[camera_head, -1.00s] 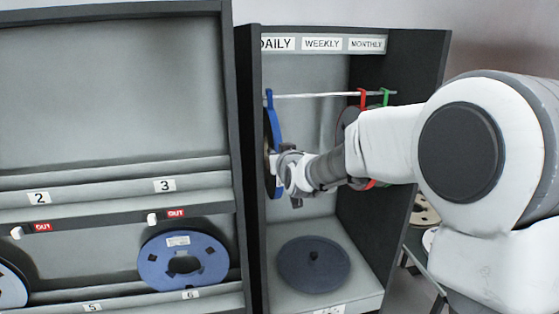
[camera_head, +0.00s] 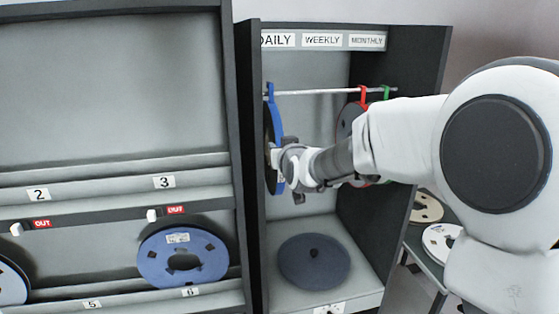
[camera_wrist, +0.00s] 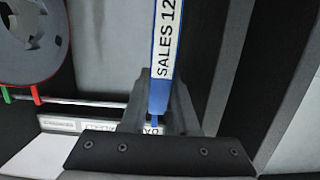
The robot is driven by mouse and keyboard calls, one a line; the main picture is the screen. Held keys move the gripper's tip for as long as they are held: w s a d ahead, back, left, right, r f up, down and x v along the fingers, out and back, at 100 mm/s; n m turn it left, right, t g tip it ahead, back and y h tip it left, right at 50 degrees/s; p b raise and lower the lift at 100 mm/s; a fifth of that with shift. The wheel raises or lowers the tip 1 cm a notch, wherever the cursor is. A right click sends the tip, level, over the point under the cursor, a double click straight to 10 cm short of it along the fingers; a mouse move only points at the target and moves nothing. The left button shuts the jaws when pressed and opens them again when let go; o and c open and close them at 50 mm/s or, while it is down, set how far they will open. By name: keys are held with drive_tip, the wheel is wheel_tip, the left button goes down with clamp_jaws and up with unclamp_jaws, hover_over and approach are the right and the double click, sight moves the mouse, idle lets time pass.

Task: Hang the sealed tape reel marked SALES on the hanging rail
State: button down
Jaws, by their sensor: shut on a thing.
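The blue SALES reel (camera_head: 276,130) is upright and nearly edge-on at the left end of the hanging rail (camera_head: 322,93), below the DAILY sign (camera_head: 278,40). Its blue hook top is at the rail; I cannot tell whether it bears on it. My gripper (camera_head: 277,160) is shut on the reel's near edge. In the wrist view, the blue rim (camera_wrist: 157,100) runs between the jaws (camera_wrist: 160,110), with a white label reading "SALES 12" and more cut off. The jaws hide part of the rim.
Reels with red (camera_head: 363,97) and green (camera_head: 386,93) hooks hang farther right on the rail. A dark round disc (camera_head: 314,262) lies on the cabinet floor. Another blue reel (camera_head: 150,265) stands in the left rack.

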drive_tip(key=f+b+v, duration=0.1)
drive_tip(key=f+v, duration=0.1)
drive_tip(key=v, duration=0.8)
drive_tip(key=f+b+v, duration=0.1)
drive_tip(key=b+v, duration=0.1)
drive_tip(key=v, duration=0.8)
drive_tip(key=shift+s+f, duration=0.25)
drive_tip(key=shift+s, duration=0.1)
idle(0.6)
drive_tip(key=shift+w+d, duration=0.1)
drive_tip(key=shift+d, duration=0.05)
